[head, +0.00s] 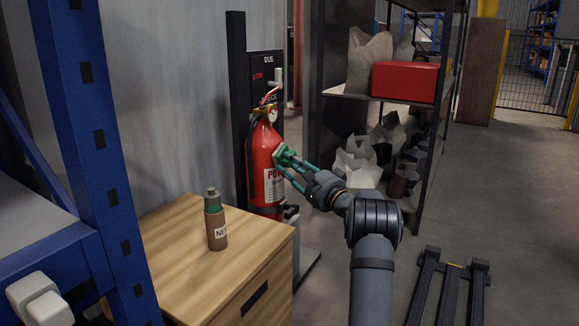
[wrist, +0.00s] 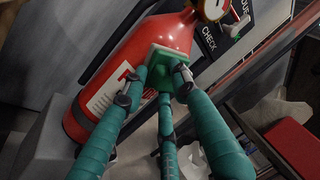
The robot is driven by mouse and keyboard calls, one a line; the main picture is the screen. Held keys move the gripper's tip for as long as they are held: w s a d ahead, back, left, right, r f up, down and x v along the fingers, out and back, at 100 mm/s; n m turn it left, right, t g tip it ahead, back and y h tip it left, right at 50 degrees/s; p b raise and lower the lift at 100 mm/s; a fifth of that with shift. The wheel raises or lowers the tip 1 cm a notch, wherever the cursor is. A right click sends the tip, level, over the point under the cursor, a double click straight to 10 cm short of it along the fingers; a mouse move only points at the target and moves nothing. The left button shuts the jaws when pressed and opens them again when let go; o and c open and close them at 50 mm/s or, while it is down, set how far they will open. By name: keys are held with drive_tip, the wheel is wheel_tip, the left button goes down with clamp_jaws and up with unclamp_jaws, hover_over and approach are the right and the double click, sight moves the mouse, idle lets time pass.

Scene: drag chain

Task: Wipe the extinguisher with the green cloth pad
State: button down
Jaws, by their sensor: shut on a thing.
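The red extinguisher (head: 262,160) stands upright against a dark post, with a white label on its front and a gauge near its top. It also shows in the wrist view (wrist: 125,65), tilted in the picture. My gripper (head: 287,165) reaches it from the right with green-sleeved fingers. In the wrist view my gripper (wrist: 160,78) is shut on the green cloth pad (wrist: 166,58). The pad lies at the extinguisher's upper body, above the label, and appears to touch it. In the head view the pad (head: 281,152) is partly hidden by the fingers.
A wooden cabinet (head: 180,235) with a brown bottle (head: 215,222) on top stands in front left. A blue rack post (head: 85,120) is at the left. A shelf with a red box (head: 405,81) and paper bags (head: 357,165) stands behind my arm. Floor at right is mostly open.

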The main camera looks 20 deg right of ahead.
drive_tip(key=shift+w+d+f+b, duration=0.2)
drive_tip(key=shift+w+b, duration=0.2)
drive_tip(key=shift+b, duration=0.65)
drive_tip(key=shift+s+a+r+b, duration=0.1)
drive_tip(key=shift+s+a+b, duration=0.2)
drive_tip(key=shift+a+b, duration=0.3)
drive_tip(key=shift+s+a+r, duration=0.1)
drive_tip(key=shift+a+r, duration=0.05)
drive_tip(key=shift+a, duration=0.1)
drive_tip(key=s+d, duration=0.4)
drive_tip(key=s, duration=0.1)
drive_tip(key=shift+b, duration=0.35)
